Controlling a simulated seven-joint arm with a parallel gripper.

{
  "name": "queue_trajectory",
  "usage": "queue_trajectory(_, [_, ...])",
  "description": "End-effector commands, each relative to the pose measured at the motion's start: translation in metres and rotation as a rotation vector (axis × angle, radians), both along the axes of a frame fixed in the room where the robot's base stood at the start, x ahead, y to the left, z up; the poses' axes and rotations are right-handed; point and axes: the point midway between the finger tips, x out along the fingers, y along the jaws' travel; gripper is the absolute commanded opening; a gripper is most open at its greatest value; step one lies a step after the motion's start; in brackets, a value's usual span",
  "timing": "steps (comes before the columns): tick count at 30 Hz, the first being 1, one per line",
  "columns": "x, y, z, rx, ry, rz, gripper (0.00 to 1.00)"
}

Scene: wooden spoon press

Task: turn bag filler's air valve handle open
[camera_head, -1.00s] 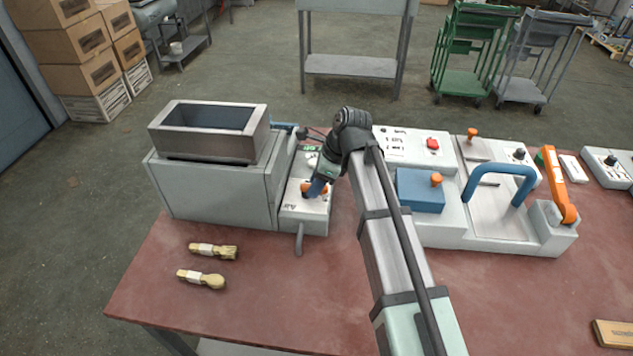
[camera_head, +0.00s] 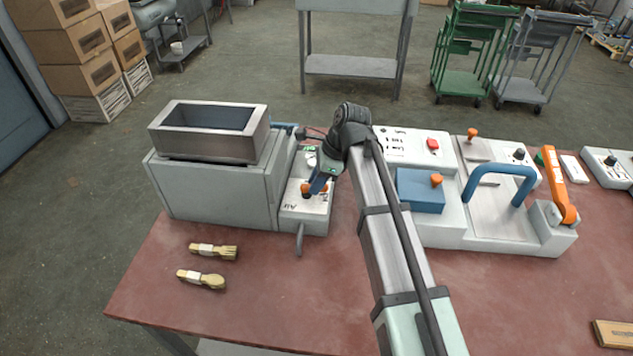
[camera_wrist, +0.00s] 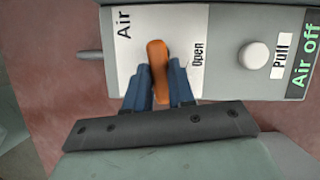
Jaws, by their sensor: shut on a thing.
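The air valve handle is a short orange lever (camera_wrist: 158,70) on the white Air panel (camera_wrist: 130,22) of the bag filler (camera_head: 215,190). In the wrist view it stands nearly upright in the picture, tilted slightly, between the words Air and Open. My gripper (camera_wrist: 161,84) has its blue fingers on both sides of the lever, shut on it.
A white Pull knob (camera_wrist: 255,57) and a green Air off label (camera_wrist: 303,68) sit to the right in the wrist view. A machine with a blue handle (camera_head: 500,172) stands right of my arm.

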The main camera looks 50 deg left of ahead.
Motion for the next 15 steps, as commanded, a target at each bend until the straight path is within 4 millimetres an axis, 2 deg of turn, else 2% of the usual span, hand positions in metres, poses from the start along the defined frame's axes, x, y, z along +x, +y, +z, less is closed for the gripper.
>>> queue_trajectory(15, [0.006,0.014,0.001,-0.001,0.002,0.479,0.0])
